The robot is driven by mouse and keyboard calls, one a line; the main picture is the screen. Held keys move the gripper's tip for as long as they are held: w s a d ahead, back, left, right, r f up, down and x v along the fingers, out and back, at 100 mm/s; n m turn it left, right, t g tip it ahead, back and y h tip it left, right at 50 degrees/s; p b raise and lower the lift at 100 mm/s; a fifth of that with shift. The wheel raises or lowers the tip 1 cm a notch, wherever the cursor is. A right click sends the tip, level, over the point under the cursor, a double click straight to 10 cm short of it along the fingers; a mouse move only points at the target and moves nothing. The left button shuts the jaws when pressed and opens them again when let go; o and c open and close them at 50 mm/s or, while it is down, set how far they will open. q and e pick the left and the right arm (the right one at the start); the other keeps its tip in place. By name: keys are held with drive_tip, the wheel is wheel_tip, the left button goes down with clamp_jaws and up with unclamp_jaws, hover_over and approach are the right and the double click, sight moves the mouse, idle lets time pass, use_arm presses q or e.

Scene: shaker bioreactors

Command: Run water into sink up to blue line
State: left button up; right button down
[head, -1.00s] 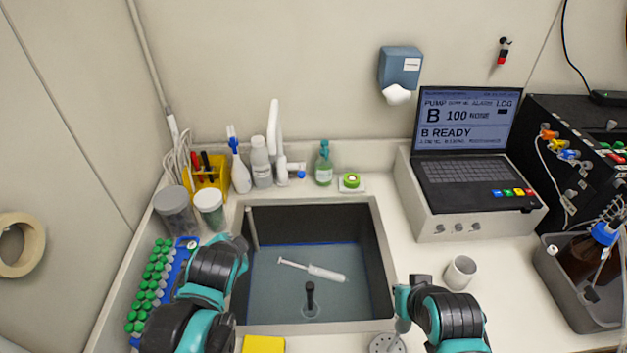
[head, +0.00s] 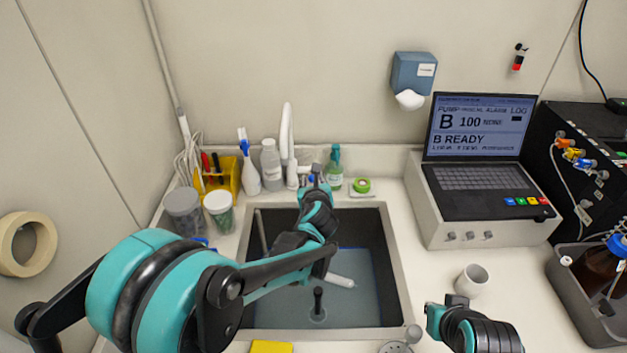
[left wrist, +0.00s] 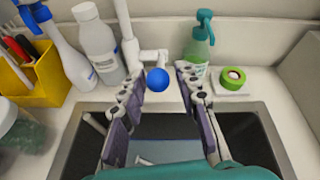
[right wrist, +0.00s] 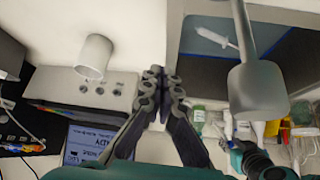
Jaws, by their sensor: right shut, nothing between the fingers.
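The sink (head: 402,270) holds bluish water with a white syringe (head: 341,281) and an upright dark post (head: 318,300). A piece of the blue line (head: 352,248) shows on the back wall; my left arm covers much of the rest. The white tap (head: 287,135) stands behind the sink. Its blue knob (left wrist: 157,79) shows in the left wrist view, ahead of and between the spread fingers of my left gripper (left wrist: 160,82). That gripper (head: 317,178) is open; contact cannot be told. My right gripper (right wrist: 160,73) is shut and empty, over the counter right of the sink.
Bottles (head: 270,165), a yellow caddy (head: 228,178) and lidded jars (head: 220,212) stand behind and left of the sink. A white cup (head: 472,280), laptop (head: 480,150) and round metal strainer (head: 395,347) are to the right. A yellow sponge (head: 271,347) lies in front.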

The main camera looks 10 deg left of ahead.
use_arm(q)
drive_tip(key=shift+x, duration=1.25)
drive_tip(key=shift+s, duration=0.1)
drive_tip(key=shift+c, duration=0.3)
clamp_jaws()
